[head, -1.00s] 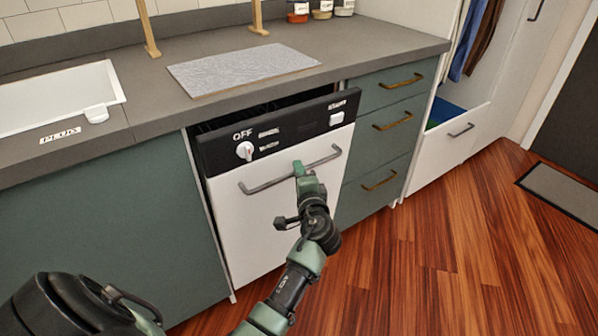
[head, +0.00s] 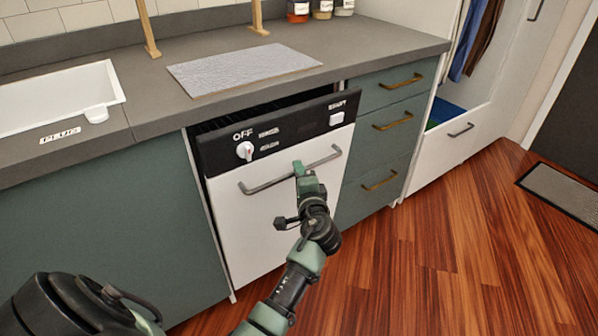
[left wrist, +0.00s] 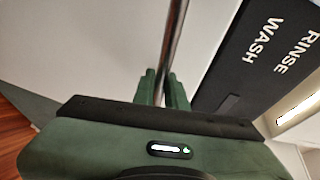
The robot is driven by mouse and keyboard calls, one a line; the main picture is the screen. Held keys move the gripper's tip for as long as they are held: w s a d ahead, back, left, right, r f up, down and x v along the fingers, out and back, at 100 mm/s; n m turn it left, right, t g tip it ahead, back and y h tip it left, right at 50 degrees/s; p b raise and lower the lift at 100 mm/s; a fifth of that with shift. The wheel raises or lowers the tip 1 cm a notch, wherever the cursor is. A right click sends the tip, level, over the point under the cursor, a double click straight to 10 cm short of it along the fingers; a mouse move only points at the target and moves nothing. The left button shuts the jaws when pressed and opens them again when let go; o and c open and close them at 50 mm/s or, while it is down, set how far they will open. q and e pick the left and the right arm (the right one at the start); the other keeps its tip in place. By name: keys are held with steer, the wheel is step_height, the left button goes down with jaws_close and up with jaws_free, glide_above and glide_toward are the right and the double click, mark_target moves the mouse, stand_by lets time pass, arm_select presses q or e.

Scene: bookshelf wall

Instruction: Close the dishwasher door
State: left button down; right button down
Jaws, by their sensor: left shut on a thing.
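The dishwasher door (head: 262,228) is white with a black control strip (head: 290,128) along its top. It stands almost upright, tilted slightly out, with a dark gap between its top edge and the counter. A grey bar handle (head: 266,184) crosses its upper part. My left gripper (head: 299,169) is shut on the handle, right of its middle. In the left wrist view the handle bar (left wrist: 173,40) runs between the two green fingers (left wrist: 163,88). My right gripper is not in view.
Green drawers (head: 384,127) stand right of the dishwasher, and a green cabinet front (head: 100,225) stands to its left. The grey counter (head: 370,50) is above. An open white drawer (head: 455,140) is farther right. The wooden floor (head: 450,250) at right is clear.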

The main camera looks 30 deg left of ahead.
mark_target(287, 161)
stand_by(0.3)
